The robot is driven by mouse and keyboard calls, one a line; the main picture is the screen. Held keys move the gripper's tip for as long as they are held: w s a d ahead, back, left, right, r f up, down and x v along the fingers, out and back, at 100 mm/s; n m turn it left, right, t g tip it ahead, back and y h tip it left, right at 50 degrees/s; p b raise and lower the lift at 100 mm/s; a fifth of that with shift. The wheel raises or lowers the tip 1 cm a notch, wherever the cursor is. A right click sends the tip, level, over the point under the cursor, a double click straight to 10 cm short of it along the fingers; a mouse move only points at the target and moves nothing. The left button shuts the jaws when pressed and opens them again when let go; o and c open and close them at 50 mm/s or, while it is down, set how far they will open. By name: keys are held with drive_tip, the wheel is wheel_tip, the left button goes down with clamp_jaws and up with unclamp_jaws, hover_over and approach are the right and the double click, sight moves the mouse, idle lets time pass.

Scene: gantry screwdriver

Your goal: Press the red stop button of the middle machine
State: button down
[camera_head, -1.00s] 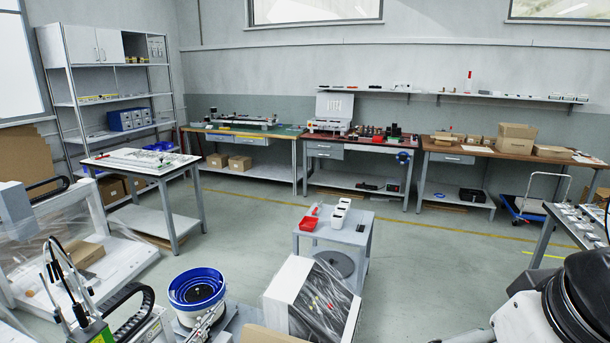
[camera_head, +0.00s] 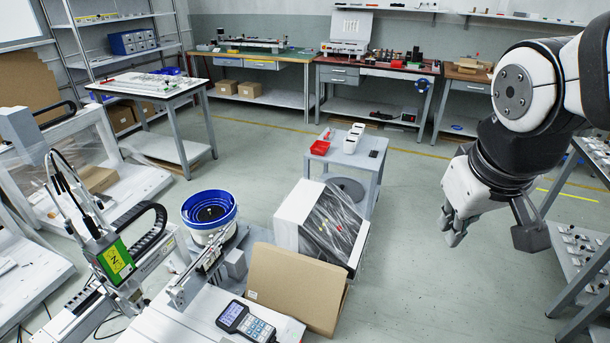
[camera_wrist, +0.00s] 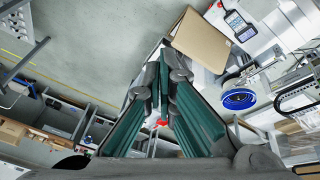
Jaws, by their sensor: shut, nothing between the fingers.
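A gantry screwdriver machine with a green-and-yellow panel (camera_head: 117,258) stands at the lower left in the head view. A blue-rimmed bowl feeder (camera_head: 209,209) is beside it; the bowl also shows in the wrist view (camera_wrist: 238,99). I cannot make out a red stop button on this machine, and cannot tell which machine is the middle one. A white box (camera_head: 298,205) with a dark, film-like face carries small red and yellow spots, too small to identify. My gripper (camera_head: 450,235) is in the air at the right, well apart from these, its fingers together and empty in the wrist view (camera_wrist: 165,85).
A cardboard box (camera_head: 295,288) and a handheld keypad (camera_head: 246,320) are at the front centre. A small grey table (camera_head: 345,155) holds a red bin (camera_head: 320,147) and white cups. Workbenches line the back wall. A metal rack (camera_head: 590,240) stands at the right. Floor below my gripper is clear.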

drive_tip(key=w+a+f+n+b, duration=0.35)
drive_tip(key=w+f+b, duration=0.35)
drive_tip(key=w+f, duration=0.9)
drive_tip(key=w+a+f+n+y+b, duration=0.1)
drive_tip(key=w+a+f+n+b, duration=0.2)
drive_tip(key=f, duration=0.7)
drive_tip(key=w+a+f+n+b, duration=0.15)
drive_tip(key=w+f+b, duration=0.35)
drive_tip(key=f, duration=0.6)
drive_tip(key=a+f+n+y+b, duration=0.1)
drive_tip(key=a+f+b, duration=0.2)
drive_tip(key=f, duration=1.1)
drive_tip(key=s+a+f+n+g+y+b, duration=0.1)
drive_tip(key=a+f+b, duration=0.3)
drive_tip(key=f, duration=1)
drive_tip(key=s+a+f+n+g+y+b, duration=0.1)
drive_tip(key=a+f+y+b, duration=0.1)
drive_tip(key=a+f, duration=0.6)
wheel_tip(320, 180, down, 6)
drive_tip(key=shift+s+f+n+y+b, duration=0.15)
drive_tip(key=shift+n+y+b, duration=0.15)
drive_tip(key=shift+b, duration=0.5)
drive_tip(key=b+x, duration=0.3)
drive_tip(key=x, duration=0.4)
drive_tip(key=b+x, duration=0.4)
drive_tip(key=x, duration=0.3)
drive_tip(key=shift+s, duration=0.25)
